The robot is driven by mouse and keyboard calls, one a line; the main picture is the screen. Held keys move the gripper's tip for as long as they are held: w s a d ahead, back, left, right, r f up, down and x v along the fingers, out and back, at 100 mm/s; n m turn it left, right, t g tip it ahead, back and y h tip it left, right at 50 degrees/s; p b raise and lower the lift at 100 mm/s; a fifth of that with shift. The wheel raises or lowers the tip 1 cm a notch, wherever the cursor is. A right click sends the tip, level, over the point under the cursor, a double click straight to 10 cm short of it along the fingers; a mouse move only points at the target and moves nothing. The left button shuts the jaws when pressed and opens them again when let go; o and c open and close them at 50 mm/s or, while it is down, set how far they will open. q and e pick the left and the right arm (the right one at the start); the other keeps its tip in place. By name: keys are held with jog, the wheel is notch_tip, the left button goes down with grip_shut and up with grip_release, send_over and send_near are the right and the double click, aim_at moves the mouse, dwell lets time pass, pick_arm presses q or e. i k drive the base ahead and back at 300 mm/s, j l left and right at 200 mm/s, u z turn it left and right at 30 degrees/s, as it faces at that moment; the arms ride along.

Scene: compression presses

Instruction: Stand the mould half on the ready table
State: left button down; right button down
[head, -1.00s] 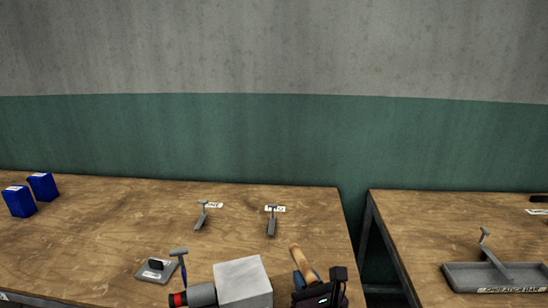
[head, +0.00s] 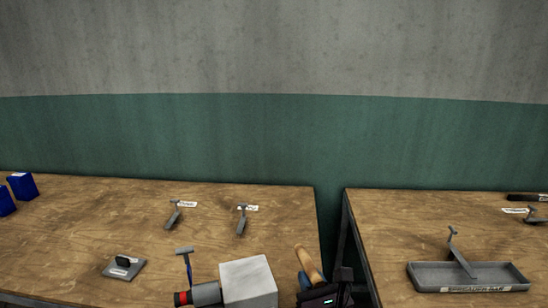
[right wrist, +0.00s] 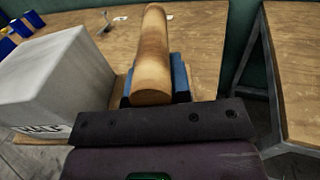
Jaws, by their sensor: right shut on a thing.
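The mould half is a pale grey block (head: 248,283) at the bottom of the head view. Its side shows lettering like "HALF" in the right wrist view (right wrist: 45,80). A grey cylinder with a red band and an upright blue pin with a grey crosspiece show at its left. My right gripper (head: 322,285) is shut on a tan wooden handle (right wrist: 152,55), its blue fingers around it. The handle lies beside the block; where it joins the block is hidden. The block is over or before the left table's (head: 80,220) front edge. My left gripper is not in view.
A right table (head: 400,220) stands beyond a narrow gap, bearing a labelled grey tray (head: 420,283) with a grey tool in it. The left table holds two T-shaped tools (head: 174,214), a small grey plate (head: 110,272) and blue boxes (head: 24,186). Bare wood lies between them.

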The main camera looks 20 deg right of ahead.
aim_at(522, 248)
jog(key=k+l, duration=0.15)
jog(key=l, duration=0.65)
jog(key=k+l+z, duration=0.15)
jog(key=l, duration=1.4)
jog(key=k+l+z, duration=0.1)
jog(key=l, duration=0.7)
jog(key=k, duration=0.05)
